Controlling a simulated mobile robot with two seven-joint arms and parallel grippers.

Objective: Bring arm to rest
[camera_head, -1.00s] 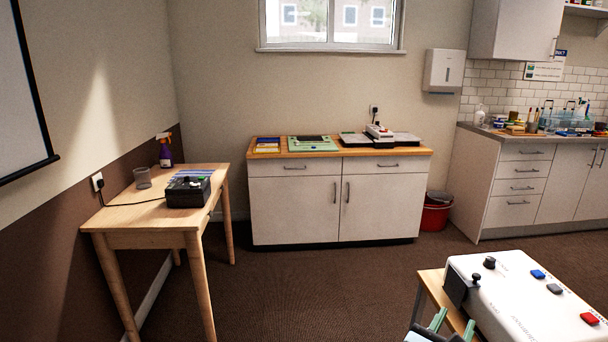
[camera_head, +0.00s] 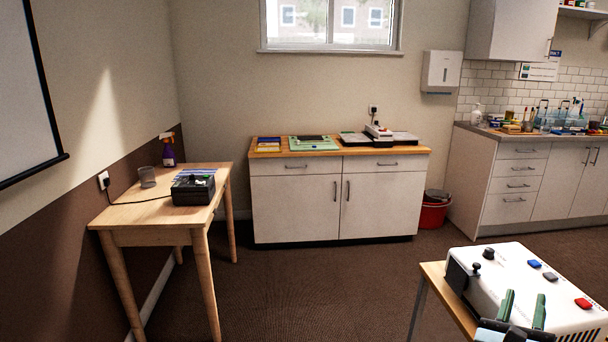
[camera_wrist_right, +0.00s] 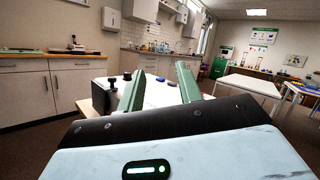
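My right gripper (camera_head: 523,309) shows at the bottom right of the head view, in front of a white machine. Its two green fingers stand apart with nothing between them. In the right wrist view the open fingers (camera_wrist_right: 160,91) point toward the same white machine (camera_wrist_right: 156,92). In the head view the white machine (camera_head: 515,262) has black knobs and blue, grey and red buttons on top. I cannot tell whether the gripper touches it. My left gripper is not in view.
The machine stands on a wooden table (camera_head: 432,271). A wooden table (camera_head: 130,214) with a black box (camera_head: 193,190) stands at the left. A white cabinet (camera_head: 295,205) is against the back wall, with a red bin (camera_head: 433,215) beside it. The middle floor is clear.

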